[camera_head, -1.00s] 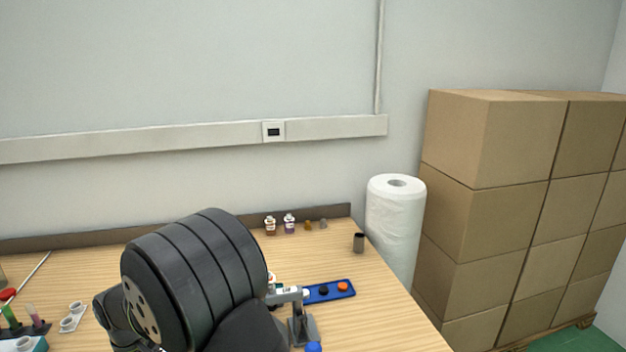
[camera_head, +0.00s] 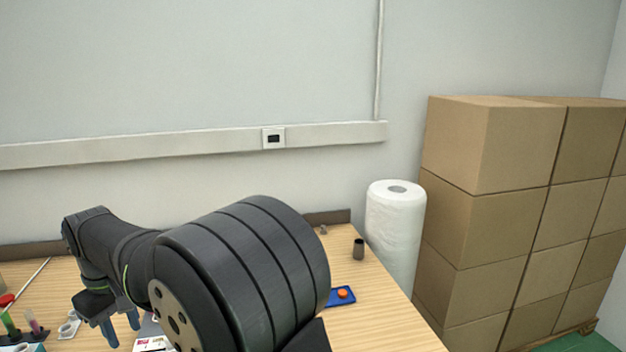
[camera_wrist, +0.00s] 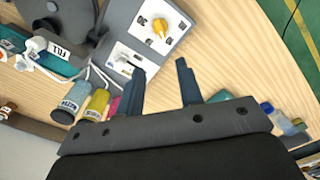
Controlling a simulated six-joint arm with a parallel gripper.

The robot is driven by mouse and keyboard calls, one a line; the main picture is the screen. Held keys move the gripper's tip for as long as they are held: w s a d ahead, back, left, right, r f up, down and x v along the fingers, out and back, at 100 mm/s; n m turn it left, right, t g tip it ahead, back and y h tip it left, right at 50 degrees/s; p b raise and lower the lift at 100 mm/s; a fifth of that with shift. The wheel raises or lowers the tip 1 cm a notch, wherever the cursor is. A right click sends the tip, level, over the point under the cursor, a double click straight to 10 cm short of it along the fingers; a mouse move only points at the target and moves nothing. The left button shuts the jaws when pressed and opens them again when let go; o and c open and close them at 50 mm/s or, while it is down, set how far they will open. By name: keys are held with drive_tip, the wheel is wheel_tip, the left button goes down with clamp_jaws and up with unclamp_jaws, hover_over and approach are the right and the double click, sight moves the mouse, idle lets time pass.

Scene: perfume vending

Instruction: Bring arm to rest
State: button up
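My gripper (camera_wrist: 160,90) shows in the wrist view with its two fingers apart and only bare wooden tabletop between them. In the head view my gripper (camera_head: 121,330) points down over the left part of the wooden table (camera_head: 385,305). My dark arm crosses the middle of the table and hides much of it. In the wrist view a grey device with white panels and a yellow knob (camera_wrist: 159,27) lies just beyond the fingers.
A blue tray (camera_head: 335,298) with an orange item (camera_head: 342,294) shows partly past my arm. A dark cup (camera_head: 358,249) stands near the back right edge. A rack with coloured tubes (camera_head: 33,325) is at the left. A paper roll (camera_head: 395,225) and stacked boxes (camera_head: 500,230) stand right of the table.

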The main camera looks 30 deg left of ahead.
wheel_tip(320, 180, down, 15)
drive_tip(key=m, duration=0.7)
drive_tip(key=shift+a+r+m, duration=0.1)
drive_tip(key=shift+a+m, duration=0.05)
drive_tip(key=shift+m, duration=0.25)
drive_tip(key=shift+d+f+m, duration=0.3)
drive_tip(key=shift+f+m, duration=0.1)
drive_tip(key=shift+f, duration=0.45)
drive_tip(key=o, duration=1.5)
drive_tip(key=shift+w+a, duration=0.15)
drive_tip(key=shift+c, duration=0.2)
drive_tip(key=shift+r, duration=0.2)
drive_tip(key=w+r+m+t+y, duration=0.15)
drive_tip(key=w+r+m, duration=0.25)
drive_tip(key=r+m, duration=0.5)
drive_tip(key=w+r+m+y, duration=0.3)
drive_tip(key=w+r+m, duration=0.25)
drive_tip(key=m, duration=0.45)
drive_tip(key=s+x, duration=0.1)
drive_tip(key=x, duration=0.7)
drive_tip(key=shift+f, duration=0.45)
